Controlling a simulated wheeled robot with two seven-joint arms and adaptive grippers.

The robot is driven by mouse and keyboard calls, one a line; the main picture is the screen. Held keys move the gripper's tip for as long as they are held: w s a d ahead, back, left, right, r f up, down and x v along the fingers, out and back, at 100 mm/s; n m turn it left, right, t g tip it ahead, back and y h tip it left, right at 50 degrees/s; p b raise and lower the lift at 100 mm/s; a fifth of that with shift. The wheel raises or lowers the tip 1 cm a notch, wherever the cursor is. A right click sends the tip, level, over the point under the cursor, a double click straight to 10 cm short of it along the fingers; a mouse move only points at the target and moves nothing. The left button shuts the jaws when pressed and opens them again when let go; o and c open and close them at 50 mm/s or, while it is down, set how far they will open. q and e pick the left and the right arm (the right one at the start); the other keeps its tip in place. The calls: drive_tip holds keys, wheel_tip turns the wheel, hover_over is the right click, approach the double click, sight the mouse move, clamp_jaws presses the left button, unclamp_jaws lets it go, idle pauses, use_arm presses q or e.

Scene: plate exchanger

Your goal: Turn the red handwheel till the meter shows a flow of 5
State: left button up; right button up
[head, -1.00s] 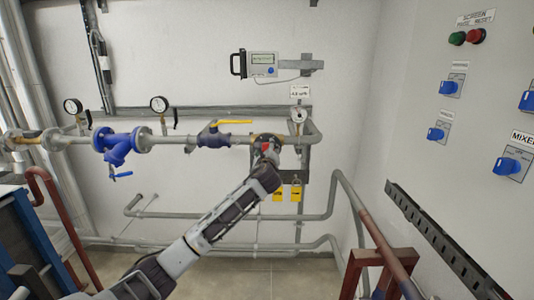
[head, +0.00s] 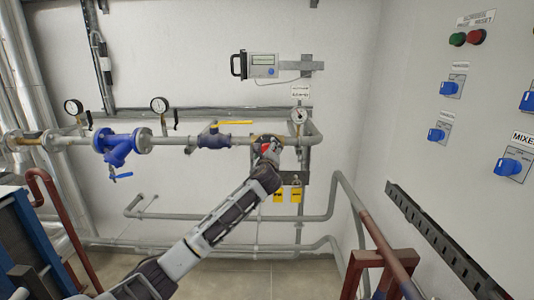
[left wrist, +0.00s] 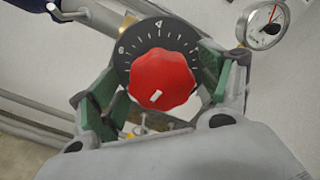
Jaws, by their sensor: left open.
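The red handwheel (left wrist: 162,84) is a lobed knob with a white mark at its lower left. It sits in front of a black numbered dial plate (left wrist: 160,38). My left gripper (left wrist: 163,88) is open, with its green-padded fingers on either side of the knob; contact is unclear. In the head view my left gripper (head: 267,152) is at the pipe and hides much of the handwheel. My right gripper is not in view.
A round gauge (head: 298,115) stands just right of the handwheel. A yellow-handled valve (head: 214,140) and a blue strainer (head: 118,144) are on the pipe to the left. Yellow padlocks (head: 296,194) hang below. A control panel (head: 465,150) is at right.

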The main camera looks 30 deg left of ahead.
use_arm(q)
drive_tip(key=v, duration=1.2)
idle(0.6)
idle(0.6)
